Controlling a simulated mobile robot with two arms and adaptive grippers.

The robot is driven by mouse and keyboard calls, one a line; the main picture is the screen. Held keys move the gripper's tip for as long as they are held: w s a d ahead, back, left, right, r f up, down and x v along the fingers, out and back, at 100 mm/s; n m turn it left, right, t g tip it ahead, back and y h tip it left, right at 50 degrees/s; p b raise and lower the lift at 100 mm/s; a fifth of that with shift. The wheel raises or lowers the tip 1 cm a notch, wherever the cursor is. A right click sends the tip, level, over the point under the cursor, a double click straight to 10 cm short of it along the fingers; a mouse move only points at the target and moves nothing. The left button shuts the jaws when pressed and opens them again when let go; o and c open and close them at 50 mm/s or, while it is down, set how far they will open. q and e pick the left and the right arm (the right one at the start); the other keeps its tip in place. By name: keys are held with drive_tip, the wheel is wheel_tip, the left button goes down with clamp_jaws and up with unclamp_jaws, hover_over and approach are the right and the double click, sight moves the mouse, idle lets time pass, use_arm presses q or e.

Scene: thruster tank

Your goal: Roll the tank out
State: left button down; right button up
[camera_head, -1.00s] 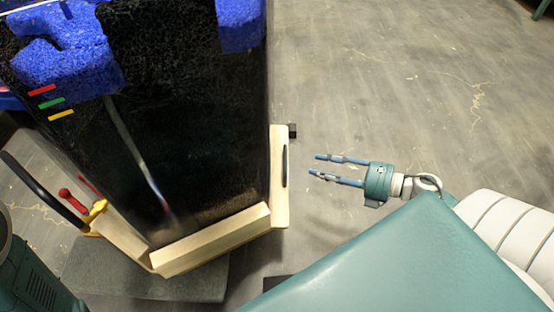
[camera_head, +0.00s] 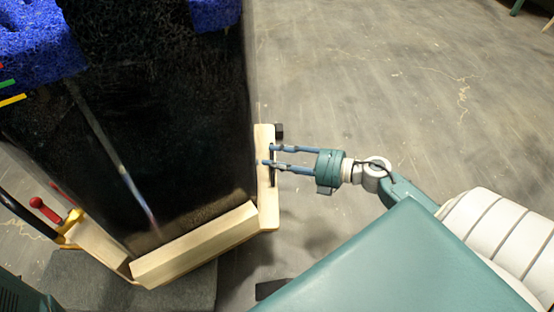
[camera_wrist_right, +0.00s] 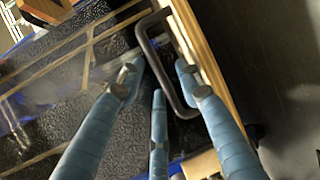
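The tank (camera_head: 170,110) is a tall dark block with blue foam at its top, standing in a pale wooden base (camera_head: 200,243) at the left of the head view. A dark handle is fixed to the base's right side; it shows as a dark loop (camera_wrist_right: 157,68) in the right wrist view. My right gripper (camera_head: 268,155) is at this handle, with its fingers spread. In the wrist view its blue fingers (camera_wrist_right: 160,82) lie on both sides of the handle's bar, and I see no firm closure on it.
A red-knobbed lever (camera_head: 45,210) and a yellow fitting (camera_head: 70,226) sit at the base's left corner. A grey mat (camera_head: 180,290) lies under the base's front. The grey floor (camera_head: 400,90) to the right is open.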

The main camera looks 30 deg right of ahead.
clamp_jaws()
